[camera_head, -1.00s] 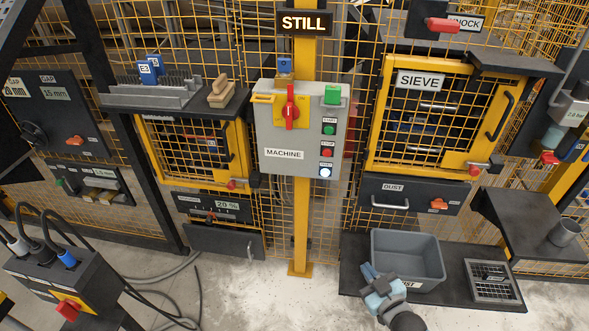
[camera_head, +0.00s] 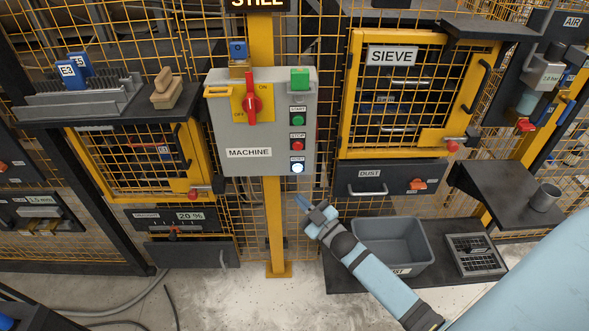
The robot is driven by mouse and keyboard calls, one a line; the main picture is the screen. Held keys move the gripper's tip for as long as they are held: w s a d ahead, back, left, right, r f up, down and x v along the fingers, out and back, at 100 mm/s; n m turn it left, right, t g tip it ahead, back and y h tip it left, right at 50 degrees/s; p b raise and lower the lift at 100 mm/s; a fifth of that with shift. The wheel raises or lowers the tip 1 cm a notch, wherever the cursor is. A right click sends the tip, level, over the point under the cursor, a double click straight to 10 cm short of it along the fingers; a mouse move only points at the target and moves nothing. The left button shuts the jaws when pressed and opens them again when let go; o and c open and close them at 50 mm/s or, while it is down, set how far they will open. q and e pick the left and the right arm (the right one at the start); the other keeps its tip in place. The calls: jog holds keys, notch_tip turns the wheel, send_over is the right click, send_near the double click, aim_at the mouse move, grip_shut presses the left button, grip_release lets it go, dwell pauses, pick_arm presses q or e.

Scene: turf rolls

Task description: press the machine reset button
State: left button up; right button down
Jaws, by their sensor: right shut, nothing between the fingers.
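The grey machine control box (camera_head: 235,130) is mounted on a yellow post in the middle of the head view. Its lowest button is the white, lit reset button (camera_head: 297,168), below the red stop button (camera_head: 297,146) and green start button (camera_head: 297,120). A red rotary switch (camera_head: 251,97) sits on a yellow plate, its handle upright toward the ON side. My right gripper (camera_head: 301,202) is shut and empty, its tip pointing up-left, just below the reset button in the picture. It appears apart from the button; the depth gap is hard to tell. My left gripper is not in view.
A yellow-framed sieve door (camera_head: 343,110) and dust drawer (camera_head: 346,178) are right of the box. A grey bin (camera_head: 430,237) stands below on a dark platform. Dark shelves jut out at left (camera_head: 130,112) and right (camera_head: 505,190). The space before the box is open.

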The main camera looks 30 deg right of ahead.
aim_at(298, 168)
pick_arm(q)
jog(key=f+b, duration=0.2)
jog(key=b, duration=0.1)
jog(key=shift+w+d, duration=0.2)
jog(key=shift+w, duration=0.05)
pick_arm(e)
jog(key=w+d, duration=0.4)
jog(key=w, duration=0.3)
jog(key=shift+w+d, duration=0.3)
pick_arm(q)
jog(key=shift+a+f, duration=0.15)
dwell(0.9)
pick_arm(e)
jog(key=shift+w+d, duration=0.1)
jog(key=shift+w, duration=0.05)
dwell(0.3)
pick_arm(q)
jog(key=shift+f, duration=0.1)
pick_arm(e)
jog(key=shift+w+d, duration=0.1)
jog(key=shift+w, duration=0.1)
